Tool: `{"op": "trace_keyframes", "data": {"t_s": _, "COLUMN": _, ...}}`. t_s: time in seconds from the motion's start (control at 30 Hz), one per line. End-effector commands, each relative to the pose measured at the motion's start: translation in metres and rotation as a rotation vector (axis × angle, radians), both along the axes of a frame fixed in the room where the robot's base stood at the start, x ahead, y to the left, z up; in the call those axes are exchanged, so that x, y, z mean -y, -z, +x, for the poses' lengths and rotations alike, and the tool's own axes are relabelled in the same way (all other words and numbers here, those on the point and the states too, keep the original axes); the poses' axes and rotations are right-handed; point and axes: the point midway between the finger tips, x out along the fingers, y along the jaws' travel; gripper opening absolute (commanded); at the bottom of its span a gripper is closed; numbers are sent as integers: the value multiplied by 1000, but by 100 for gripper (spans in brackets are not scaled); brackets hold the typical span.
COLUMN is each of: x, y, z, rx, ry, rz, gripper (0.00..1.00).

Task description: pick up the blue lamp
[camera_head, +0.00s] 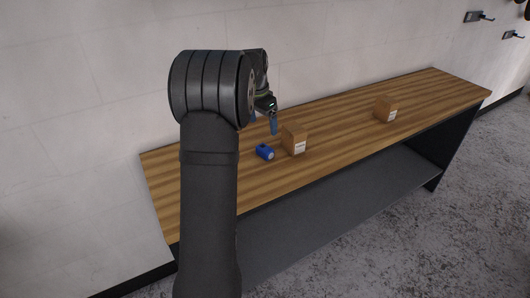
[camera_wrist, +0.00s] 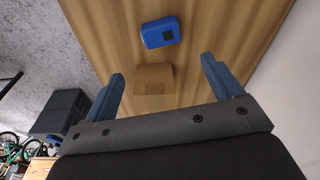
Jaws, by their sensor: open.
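The blue lamp (camera_head: 265,152) is a small blue block lying on the wooden workbench, just left of a cardboard box in the head view. In the wrist view the lamp (camera_wrist: 160,32) is at the top middle, beyond the fingertips and apart from them. My gripper (camera_wrist: 158,75) is open and empty, with its two blue fingers spread wide. In the head view my gripper (camera_head: 263,122) hangs above the bench near the lamp and the box; my arm hides part of it.
A small cardboard box (camera_head: 294,140) stands beside the lamp; it also shows between my fingers in the wrist view (camera_wrist: 154,78). Another box (camera_head: 386,109) stands farther right on the workbench (camera_head: 340,120). A wall (camera_head: 320,35) runs behind the bench. The bench between the boxes is clear.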

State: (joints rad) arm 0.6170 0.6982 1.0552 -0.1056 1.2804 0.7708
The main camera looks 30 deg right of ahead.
Motion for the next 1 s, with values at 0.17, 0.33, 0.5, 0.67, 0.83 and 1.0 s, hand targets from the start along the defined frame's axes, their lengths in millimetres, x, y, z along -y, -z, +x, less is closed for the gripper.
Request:
{"op": "trace_keyframes", "data": {"t_s": 0.17, "x": 5, "y": 40, "z": 1, "rx": -2, "ry": 0, "rz": 2, "gripper": 85}}
{"op": "trace_keyframes", "data": {"t_s": 0.33, "x": 9, "y": 63, "z": 2, "rx": 0, "ry": -1, "rz": 0, "gripper": 85}}
{"op": "trace_keyframes", "data": {"t_s": 0.5, "x": 10, "y": 72, "z": 2, "rx": 0, "ry": -1, "rz": 0, "gripper": 85}}
{"op": "trace_keyframes", "data": {"t_s": 0.67, "x": 10, "y": 87, "z": 4, "rx": -1, "ry": -1, "rz": 1, "gripper": 85}}
{"op": "trace_keyframes", "data": {"t_s": 0.83, "x": 11, "y": 113, "z": 5, "rx": -1, "ry": -1, "rz": 1, "gripper": 85}}
{"op": "trace_keyframes", "data": {"t_s": 1.0, "x": 13, "y": 122, "z": 6, "rx": 2, "ry": -2, "rz": -2, "gripper": 85}}
